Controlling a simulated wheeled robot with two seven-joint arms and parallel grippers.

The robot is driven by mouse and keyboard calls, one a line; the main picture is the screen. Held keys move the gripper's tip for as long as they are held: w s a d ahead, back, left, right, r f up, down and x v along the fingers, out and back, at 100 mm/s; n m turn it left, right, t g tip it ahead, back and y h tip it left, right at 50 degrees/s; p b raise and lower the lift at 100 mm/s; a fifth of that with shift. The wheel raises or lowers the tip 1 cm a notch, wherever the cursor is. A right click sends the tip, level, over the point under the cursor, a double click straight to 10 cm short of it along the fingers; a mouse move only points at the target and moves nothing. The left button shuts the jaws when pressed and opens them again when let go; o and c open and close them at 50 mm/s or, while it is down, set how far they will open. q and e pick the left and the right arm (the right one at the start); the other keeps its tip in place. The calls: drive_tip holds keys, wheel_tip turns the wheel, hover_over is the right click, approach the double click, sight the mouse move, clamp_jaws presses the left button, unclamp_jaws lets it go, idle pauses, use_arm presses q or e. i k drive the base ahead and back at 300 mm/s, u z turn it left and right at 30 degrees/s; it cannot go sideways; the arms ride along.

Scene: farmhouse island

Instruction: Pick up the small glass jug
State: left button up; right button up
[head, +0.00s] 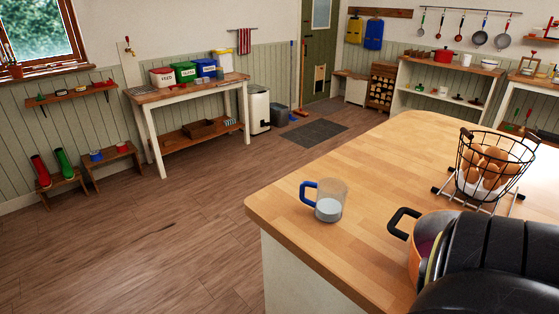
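The small glass jug (332,195) stands upright near the left corner of the wooden island top (290,192). It is clear, with a blue handle on its left side and a pale, whitish bottom part. Nothing touches it. A dark, rounded arm part of mine fills the lower right corner of the head view. No gripper fingers show, so neither gripper is in view.
A wire basket of eggs (495,165) stands at the right. An orange pot (414,262) with a black handle sits in front of it, partly hidden by my arm. The island top around the jug is clear. Open wooden floor (165,235) lies left.

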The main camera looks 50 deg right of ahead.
sight(321, 199)
drive_tip(key=i, duration=0.6)
drive_tip(key=z, duration=2.75)
